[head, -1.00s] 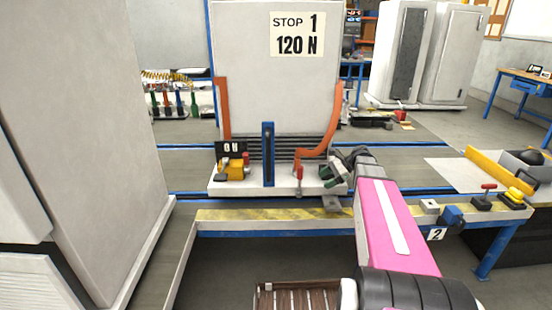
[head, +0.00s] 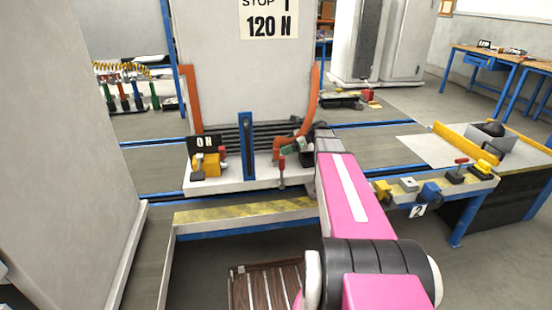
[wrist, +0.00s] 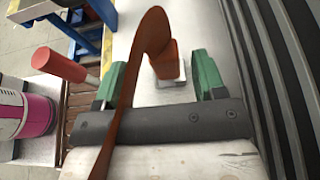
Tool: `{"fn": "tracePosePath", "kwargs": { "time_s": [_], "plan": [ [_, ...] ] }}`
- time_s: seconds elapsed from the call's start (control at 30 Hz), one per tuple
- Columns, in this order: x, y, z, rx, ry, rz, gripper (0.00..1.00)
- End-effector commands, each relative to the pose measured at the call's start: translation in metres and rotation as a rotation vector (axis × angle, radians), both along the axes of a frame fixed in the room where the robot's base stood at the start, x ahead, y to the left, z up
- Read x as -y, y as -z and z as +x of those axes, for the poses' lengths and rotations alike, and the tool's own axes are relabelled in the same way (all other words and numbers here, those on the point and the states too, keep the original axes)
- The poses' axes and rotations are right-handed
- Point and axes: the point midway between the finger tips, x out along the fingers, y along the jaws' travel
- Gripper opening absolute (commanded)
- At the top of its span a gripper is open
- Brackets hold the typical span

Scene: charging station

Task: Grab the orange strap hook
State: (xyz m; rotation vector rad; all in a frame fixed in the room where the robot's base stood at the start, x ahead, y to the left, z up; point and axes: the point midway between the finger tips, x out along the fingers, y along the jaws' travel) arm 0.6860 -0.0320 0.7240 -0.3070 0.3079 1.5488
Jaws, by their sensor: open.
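The right orange strap (head: 312,95) hangs along the right side of the white cabinet, and its lower end (head: 280,147) curves left near the cabinet's base. In the wrist view the orange strap (wrist: 151,40) arches over, and its broad hooked end (wrist: 167,62) lies between the green fingertips. My gripper (head: 296,146) is open at the strap's lower end. In the wrist view my gripper (wrist: 160,78) has a finger on each side of the hooked end, with gaps visible. A length of strap crosses in front of the gripper's dark bar, close to the camera.
A red-handled lever (head: 282,163) stands just below my gripper; its red handle (wrist: 58,65) shows beside the left finger. Dark ribbed bars (head: 262,132) run close behind. A blue post (head: 246,150) and yellow block (head: 207,165) stand left. Another orange strap (head: 192,98) hangs on the cabinet's left.

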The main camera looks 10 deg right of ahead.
Motion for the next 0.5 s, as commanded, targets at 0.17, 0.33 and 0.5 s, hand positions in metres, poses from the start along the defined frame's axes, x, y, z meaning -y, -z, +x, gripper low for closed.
{"fn": "tracePosePath", "kwargs": {
  "time_s": [0.17, 0.33, 0.5],
  "plan": [
    [-0.018, 0.009, 0.003, 0.000, -0.001, 0.000, 0.64],
    [-0.039, 0.018, 0.004, 0.001, -0.001, 0.000, 0.64],
    [-0.045, 0.021, 0.004, 0.001, 0.000, 0.000, 0.64]
  ]
}}
